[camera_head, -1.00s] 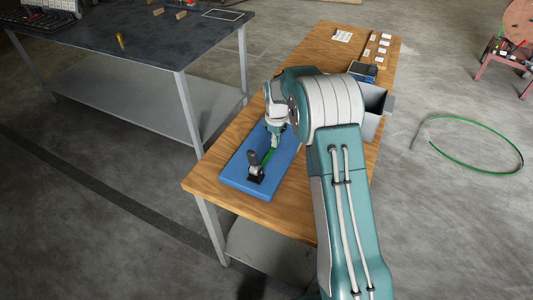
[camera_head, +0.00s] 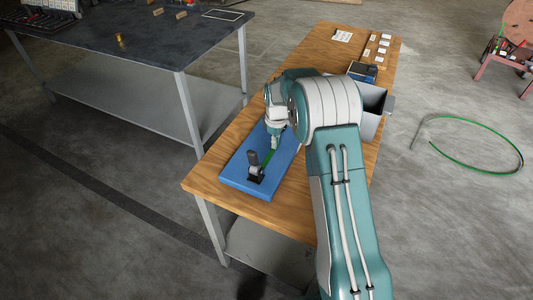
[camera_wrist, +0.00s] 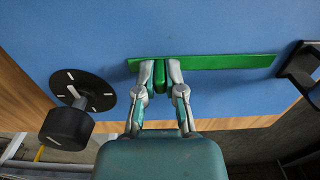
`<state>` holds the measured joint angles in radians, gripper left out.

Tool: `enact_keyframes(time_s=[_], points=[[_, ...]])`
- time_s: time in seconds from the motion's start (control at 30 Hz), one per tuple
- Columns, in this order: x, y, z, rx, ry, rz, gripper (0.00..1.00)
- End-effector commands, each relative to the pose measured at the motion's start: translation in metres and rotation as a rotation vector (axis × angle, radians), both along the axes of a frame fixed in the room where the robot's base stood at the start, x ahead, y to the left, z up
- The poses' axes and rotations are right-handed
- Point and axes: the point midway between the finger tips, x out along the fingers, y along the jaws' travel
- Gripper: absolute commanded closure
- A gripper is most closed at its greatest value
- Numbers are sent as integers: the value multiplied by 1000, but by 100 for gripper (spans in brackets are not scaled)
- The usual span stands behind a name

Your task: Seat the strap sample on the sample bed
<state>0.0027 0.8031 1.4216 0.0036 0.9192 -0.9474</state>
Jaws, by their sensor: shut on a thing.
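The strap sample (camera_wrist: 225,62) is a flat green strip. In the wrist view it runs left to right over a blue board, and in the head view a short green length (camera_head: 267,157) shows. My gripper (camera_wrist: 166,68) is shut on the strap left of its middle; it also shows in the head view (camera_head: 276,143). The blue board (camera_head: 232,180) lies on the wooden table and seems to bear the sample bed. Whether the strap touches the board is unclear. A black upright fixture (camera_head: 254,171) stands at the board's near end.
In the wrist view a black knob with a round disc (camera_wrist: 92,92) is at left, and a dark bracket (camera_wrist: 300,68) is near the strap's right end. A grey bin (camera_head: 370,124) stands farther back on the wooden table (camera_head: 315,60). A dark bench (camera_head: 150,45) is at left.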

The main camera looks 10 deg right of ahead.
Motion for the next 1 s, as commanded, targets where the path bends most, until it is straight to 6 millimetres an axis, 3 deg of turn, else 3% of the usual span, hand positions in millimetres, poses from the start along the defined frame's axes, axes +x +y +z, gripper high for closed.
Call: enact_keyframes(time_s=[0.3,0.33,0.4,0.93,1.0], points=[[-1,0,-2,0,3,0,100],[-1,0,-2,0,4,0,74],[-1,0,-2,0,4,0,47],[-1,0,-1,0,1,0,47],[-1,0,-1,0,1,0,19]])
